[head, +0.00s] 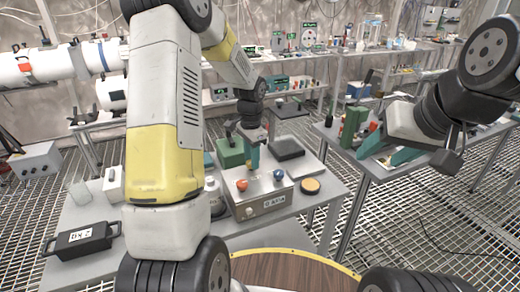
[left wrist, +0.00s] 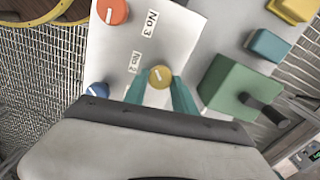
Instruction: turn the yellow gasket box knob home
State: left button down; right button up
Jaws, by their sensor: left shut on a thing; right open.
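The gasket box (head: 262,204) is a light metal box on the near bench, with a label on its front. Its top carries an orange-red knob (head: 242,184), a blue knob (head: 279,174) and a yellow knob (left wrist: 160,76). In the left wrist view the yellow knob has a tilted white mark and sits between my teal fingers. My left gripper (head: 254,160) is shut on it; in the head view the gripper hides this knob. The orange-red (left wrist: 112,11) and blue (left wrist: 97,90) knobs stand clear of the fingers. My right gripper (head: 388,156) is open over the right bench, away from the box.
A green block (left wrist: 235,88) with a black handle stands close beside the box. A dark pad (head: 287,148) and a round yellow-topped disc (head: 310,186) lie nearby. A black 2 kg weight (head: 82,240) sits at the bench's left. A wooden round top (head: 290,272) is in front.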

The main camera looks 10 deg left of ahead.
pick_arm(q)
jog(key=shift+w, duration=0.1)
jog(key=c, duration=1)
grip_release()
jog(key=shift+r, duration=3.95)
